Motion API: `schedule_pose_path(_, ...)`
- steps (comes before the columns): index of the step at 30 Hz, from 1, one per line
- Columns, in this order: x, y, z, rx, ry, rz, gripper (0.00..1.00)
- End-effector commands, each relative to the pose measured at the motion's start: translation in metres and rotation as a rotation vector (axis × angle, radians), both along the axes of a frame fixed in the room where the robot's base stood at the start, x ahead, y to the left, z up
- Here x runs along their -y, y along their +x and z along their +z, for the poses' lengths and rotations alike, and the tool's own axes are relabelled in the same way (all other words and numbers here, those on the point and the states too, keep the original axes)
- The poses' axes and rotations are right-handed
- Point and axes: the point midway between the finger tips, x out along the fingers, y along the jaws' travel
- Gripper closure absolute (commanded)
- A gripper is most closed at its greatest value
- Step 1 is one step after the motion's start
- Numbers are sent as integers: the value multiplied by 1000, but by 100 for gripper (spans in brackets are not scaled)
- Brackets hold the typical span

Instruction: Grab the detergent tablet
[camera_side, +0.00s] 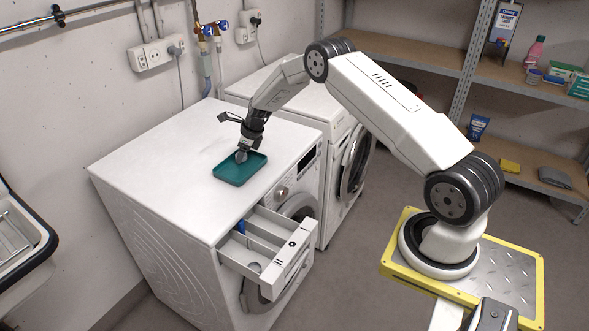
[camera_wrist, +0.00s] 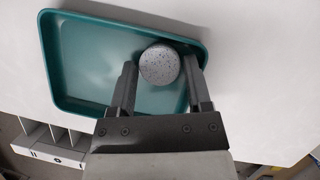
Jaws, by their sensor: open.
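The detergent tablet (camera_wrist: 159,65) is a round, grey, speckled disc in the teal tray (camera_wrist: 75,65), near one end of it. In the wrist view my gripper (camera_wrist: 163,80) is open, with one finger on each side of the tablet. I cannot tell whether either finger touches it. In the side view the tray (camera_side: 228,177) lies on top of the nearer washing machine (camera_side: 150,165), and my gripper (camera_side: 242,157) reaches down into it from above. The tablet is small and partly hidden by the fingers there.
The nearer machine's detergent drawer (camera_side: 262,250) is pulled out, with open compartments. A second washing machine (camera_side: 345,140) stands behind it. Shelves (camera_side: 440,60) with bottles and boxes are at the back right. The machine top around the tray is clear.

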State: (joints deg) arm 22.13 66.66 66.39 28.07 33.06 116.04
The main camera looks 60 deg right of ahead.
Motion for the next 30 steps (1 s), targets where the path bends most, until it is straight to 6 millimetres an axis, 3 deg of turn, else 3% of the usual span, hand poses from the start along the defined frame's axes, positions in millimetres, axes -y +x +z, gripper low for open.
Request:
schedule_pose_path(7,0,0,0,0,0,0,40)
schedule_pose_path(12,0,0,0,0,0,0,94)
schedule_pose_path(13,0,0,0,0,0,0,100)
schedule_pose_path(23,0,0,2,1,-1,0,100)
schedule_pose_path(30,0,0,16,3,-1,0,100)
